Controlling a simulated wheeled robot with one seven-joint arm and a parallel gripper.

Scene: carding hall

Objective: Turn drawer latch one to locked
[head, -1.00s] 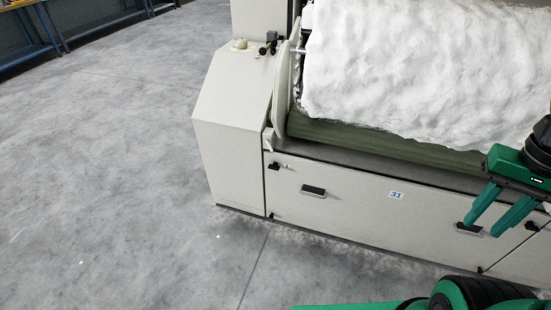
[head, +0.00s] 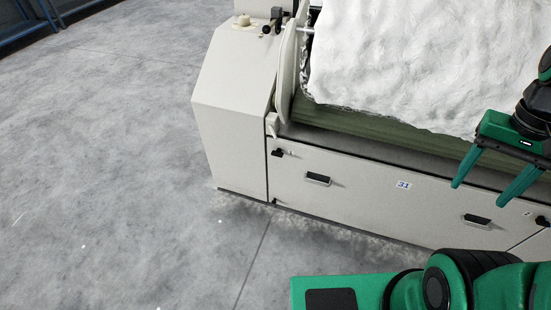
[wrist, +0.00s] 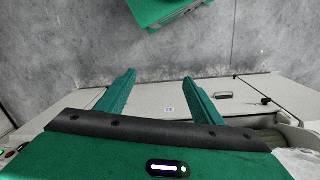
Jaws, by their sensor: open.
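The pale drawer front (head: 360,205) runs low along the machine. A small black latch (head: 277,153) is at its upper left corner, and a similar black latch (head: 541,221) is at the far right, near a panel seam. I cannot tell which is latch one or read any lock marking. My gripper (head: 480,195) is open and empty in front of the drawer's right part, apart from both latches. In the wrist view its two green fingers (wrist: 158,77) are spread with the drawer front behind them. A dark latch (wrist: 265,101) shows small at right there.
White fibre (head: 400,65) hangs above a green roller (head: 380,125). Grey floor (head: 110,150) is clear at left.

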